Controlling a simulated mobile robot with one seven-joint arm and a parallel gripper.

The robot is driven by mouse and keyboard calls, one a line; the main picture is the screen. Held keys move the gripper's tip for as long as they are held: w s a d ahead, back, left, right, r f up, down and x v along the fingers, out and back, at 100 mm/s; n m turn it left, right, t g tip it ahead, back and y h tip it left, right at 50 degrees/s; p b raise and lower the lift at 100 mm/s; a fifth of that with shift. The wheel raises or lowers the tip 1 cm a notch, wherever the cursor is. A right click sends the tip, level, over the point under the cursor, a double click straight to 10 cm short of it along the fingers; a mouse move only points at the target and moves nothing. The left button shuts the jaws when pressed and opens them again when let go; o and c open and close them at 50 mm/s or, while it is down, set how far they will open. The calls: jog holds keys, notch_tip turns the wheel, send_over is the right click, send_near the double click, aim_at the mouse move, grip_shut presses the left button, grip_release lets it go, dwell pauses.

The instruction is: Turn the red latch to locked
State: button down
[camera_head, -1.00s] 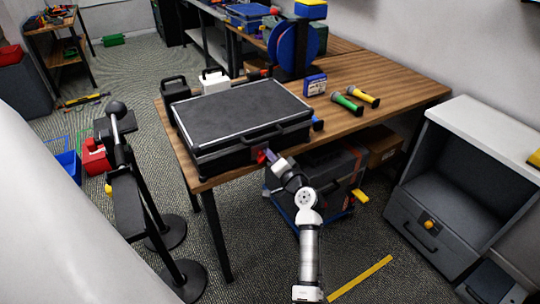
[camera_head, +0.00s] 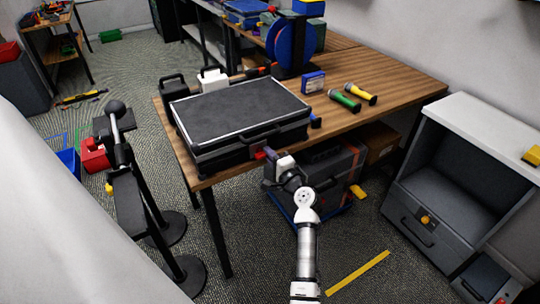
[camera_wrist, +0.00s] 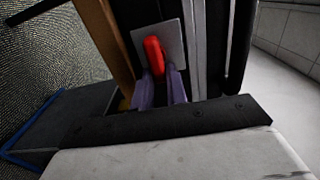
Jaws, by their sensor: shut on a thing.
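A black case (camera_head: 240,108) with a pale-edged lid lies shut on the wooden table. The red latch (camera_head: 261,155) is on its front side, near the table's front edge. In the wrist view the red latch (camera_wrist: 154,56) stands out on a grey plate (camera_wrist: 173,38), with its long side nearly upright in the picture. My gripper (camera_head: 267,153) reaches it from the front. In the wrist view the purple fingers of my gripper (camera_wrist: 160,84) are closed around the latch's lower end, which they partly hide.
The case's handle (camera_head: 262,137) is just above the latch. A green torch (camera_head: 344,101), a yellow torch (camera_head: 361,94) and a small blue box (camera_head: 313,82) are on the table to the right. A dark box (camera_head: 335,170) stands under the table, behind my arm.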

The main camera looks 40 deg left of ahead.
dwell(0.3)
jog(key=c, duration=1.4)
grip_release()
jog(key=b+v, duration=0.3)
jog(key=v, duration=1.1)
